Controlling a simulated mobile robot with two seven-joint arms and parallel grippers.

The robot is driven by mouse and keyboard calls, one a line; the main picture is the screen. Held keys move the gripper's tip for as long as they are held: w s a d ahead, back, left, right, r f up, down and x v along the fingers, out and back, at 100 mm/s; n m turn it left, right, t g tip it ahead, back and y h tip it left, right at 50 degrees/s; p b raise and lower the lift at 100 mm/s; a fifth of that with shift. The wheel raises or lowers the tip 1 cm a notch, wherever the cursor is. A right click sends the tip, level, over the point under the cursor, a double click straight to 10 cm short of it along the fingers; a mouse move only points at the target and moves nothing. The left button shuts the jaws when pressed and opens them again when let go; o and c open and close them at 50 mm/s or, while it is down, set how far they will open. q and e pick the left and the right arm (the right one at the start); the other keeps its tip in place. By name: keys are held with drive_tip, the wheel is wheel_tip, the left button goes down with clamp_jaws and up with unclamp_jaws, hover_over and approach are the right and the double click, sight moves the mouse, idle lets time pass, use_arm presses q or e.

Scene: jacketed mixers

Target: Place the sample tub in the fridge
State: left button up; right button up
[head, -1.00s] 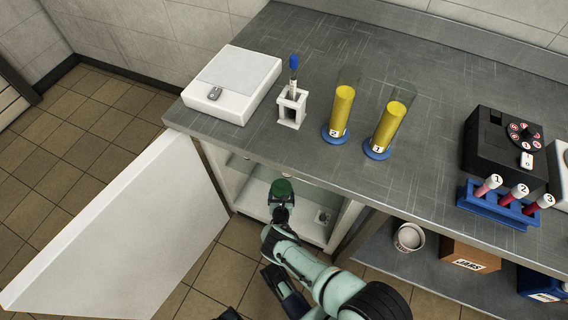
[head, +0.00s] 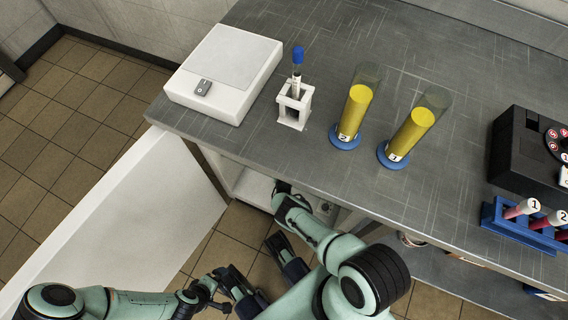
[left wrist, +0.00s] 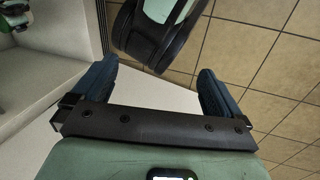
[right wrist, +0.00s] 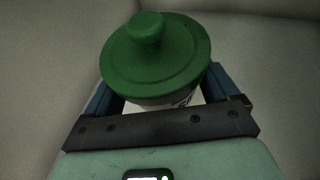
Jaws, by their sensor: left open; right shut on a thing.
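The sample tub (right wrist: 155,60) is white with dark print and a round green knobbed lid. My right gripper (right wrist: 163,92) is shut on it, with a finger on each side, and the tub looks upright. Pale walls surround it in the right wrist view. In the head view my right arm reaches into the fridge (head: 252,186) under the bench, and the bench edge hides the tub. The white fridge door (head: 125,225) stands wide open at the left. My left gripper (left wrist: 155,78) is open and empty, outside the fridge near my right arm.
On the bench (head: 240,145) stand a white scale (head: 225,75), a small rack (head: 294,107) with a blue-capped tube, and two yellow cylinders (head: 354,112) (head: 408,133). A black device (head: 530,155) and a blue tube rack (head: 515,225) are at right. Floor is clear at left.

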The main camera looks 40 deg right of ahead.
wheel_tip(320, 180, down, 3)
drive_tip(key=shift+r+b, duration=0.1)
drive_tip(key=shift+b, duration=0.6)
wheel_tip(320, 180, down, 3)
drive_tip(key=shift+f+b, duration=0.1)
drive_tip(key=shift+b, duration=1.05)
drive_tip(key=shift+f, duration=0.2)
drive_tip(key=shift+r, duration=0.1)
use_arm(q)
drive_tip(key=w+a+f+t+y, duration=0.1)
drive_tip(key=w+a+f, duration=0.2)
drive_tip(key=w+f, duration=0.2)
drive_tip(key=shift+w+a+n+t, duration=0.2)
drive_tip(key=shift+w+n+t, duration=0.15)
drive_tip(key=shift+w, duration=0.25)
use_arm(e)
drive_tip(key=shift+w, duration=0.1)
